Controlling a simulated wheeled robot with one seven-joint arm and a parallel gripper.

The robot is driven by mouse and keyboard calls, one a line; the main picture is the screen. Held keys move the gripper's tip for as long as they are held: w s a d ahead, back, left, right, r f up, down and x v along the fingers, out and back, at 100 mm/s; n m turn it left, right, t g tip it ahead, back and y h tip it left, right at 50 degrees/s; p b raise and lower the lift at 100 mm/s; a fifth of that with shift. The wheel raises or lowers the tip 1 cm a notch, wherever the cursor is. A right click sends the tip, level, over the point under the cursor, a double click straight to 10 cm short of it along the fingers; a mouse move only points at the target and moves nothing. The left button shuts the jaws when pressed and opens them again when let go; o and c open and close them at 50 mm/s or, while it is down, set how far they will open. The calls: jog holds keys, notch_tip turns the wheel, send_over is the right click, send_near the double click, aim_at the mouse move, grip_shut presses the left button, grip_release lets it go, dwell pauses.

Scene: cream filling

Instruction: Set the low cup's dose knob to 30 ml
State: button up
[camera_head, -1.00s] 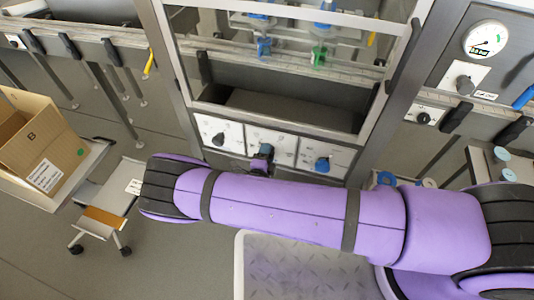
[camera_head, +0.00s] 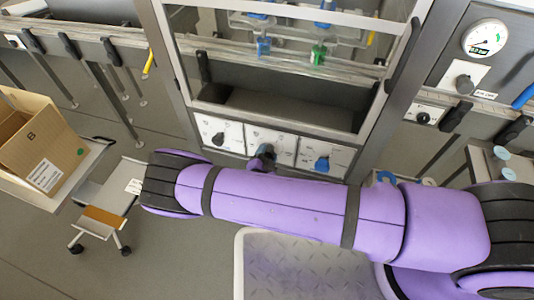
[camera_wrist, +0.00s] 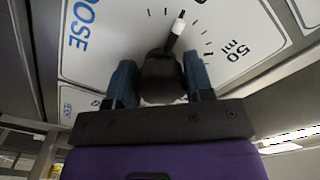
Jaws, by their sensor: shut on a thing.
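The dose knob (camera_wrist: 163,77), dark with a white pointer, sits on a white dial plate (camera_wrist: 235,30) marked DOSE and 50 ml in the wrist view. My gripper (camera_wrist: 158,72) is shut on this knob, one blue-grey finger on each side. The pointer leans up and slightly right, at the tick marks, away from the 50 ml label. Most other dial numbers are hidden or out of frame. In the head view my gripper (camera_head: 264,156) is at the middle panel (camera_head: 284,143) of three, and mostly covers its knob.
A black knob (camera_head: 218,139) sits on the left panel and a blue knob (camera_head: 322,164) on the right one. Blue (camera_head: 263,46) and green (camera_head: 318,54) parts hang behind the machine's window. A cardboard box (camera_head: 50,150) stands left.

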dwell(0.4)
jog(key=o, duration=0.9)
jog(key=shift+s+a, duration=0.1)
jog(key=v, duration=1)
jog(key=shift+s+a, duration=0.1)
jog(key=shift+s, duration=0.2)
